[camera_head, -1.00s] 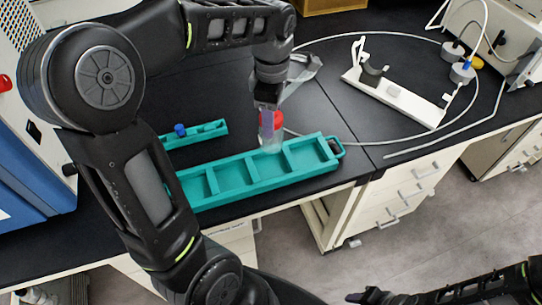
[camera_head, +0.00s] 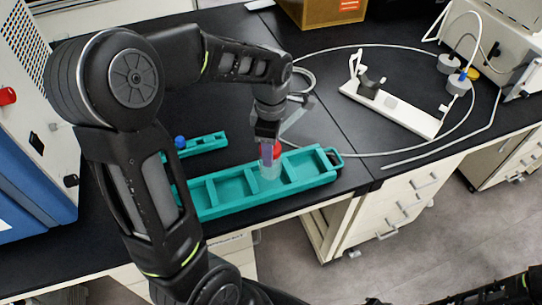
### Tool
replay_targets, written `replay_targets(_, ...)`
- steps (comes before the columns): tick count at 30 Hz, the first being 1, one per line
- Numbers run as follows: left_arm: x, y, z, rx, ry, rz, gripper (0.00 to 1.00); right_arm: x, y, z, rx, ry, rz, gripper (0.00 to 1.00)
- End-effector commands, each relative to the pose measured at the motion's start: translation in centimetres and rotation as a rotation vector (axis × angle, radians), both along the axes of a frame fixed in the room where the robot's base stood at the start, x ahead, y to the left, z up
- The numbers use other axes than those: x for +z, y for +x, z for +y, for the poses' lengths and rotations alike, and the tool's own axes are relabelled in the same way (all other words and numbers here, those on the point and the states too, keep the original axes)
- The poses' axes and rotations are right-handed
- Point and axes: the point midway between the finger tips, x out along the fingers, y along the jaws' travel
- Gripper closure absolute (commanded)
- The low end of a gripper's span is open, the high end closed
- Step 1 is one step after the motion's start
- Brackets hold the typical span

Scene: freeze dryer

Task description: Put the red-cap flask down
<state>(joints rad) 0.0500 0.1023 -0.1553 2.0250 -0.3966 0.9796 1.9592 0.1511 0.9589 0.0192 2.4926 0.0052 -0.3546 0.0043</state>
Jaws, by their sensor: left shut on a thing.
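The red-cap flask (camera_head: 271,169) is a clear flask with a red cap (camera_head: 277,150). It is upright, with its lower part at a middle compartment of the teal rack (camera_head: 328,178). I cannot tell whether its base touches the rack floor. My left gripper (camera_head: 268,148) comes down from above and is shut on the flask near its cap; the fingers partly hide the cap. My right arm shows only in part at the bottom right, and its jaws cannot be made out.
A smaller teal rack (camera_head: 206,144) with a blue-cap item (camera_head: 180,142) lies behind on the left. A white stand (camera_head: 400,109) and thin tubing (camera_head: 380,154) lie on the right of the black bench. A brown box (camera_head: 322,10) stands at the back. The bench's front edge is close to the rack.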

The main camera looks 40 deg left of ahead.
Motion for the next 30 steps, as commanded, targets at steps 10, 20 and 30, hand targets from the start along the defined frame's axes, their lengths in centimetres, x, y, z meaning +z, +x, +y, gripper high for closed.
replay_targets(10,-3.4,-0.1,0.0,0.000,-0.001,0.003,1.00,0.5,-0.1,0.0,-0.001,-0.001,0.001,0.60)
replay_targets(20,-3.8,0.0,0.0,0.000,-0.001,0.000,1.00,0.3,-0.1,0.0,-0.001,-0.001,0.001,0.60)
replay_targets(30,-4.0,0.0,0.0,0.000,0.000,0.000,0.30,0.2,0.0,0.0,0.000,0.000,0.001,0.60)
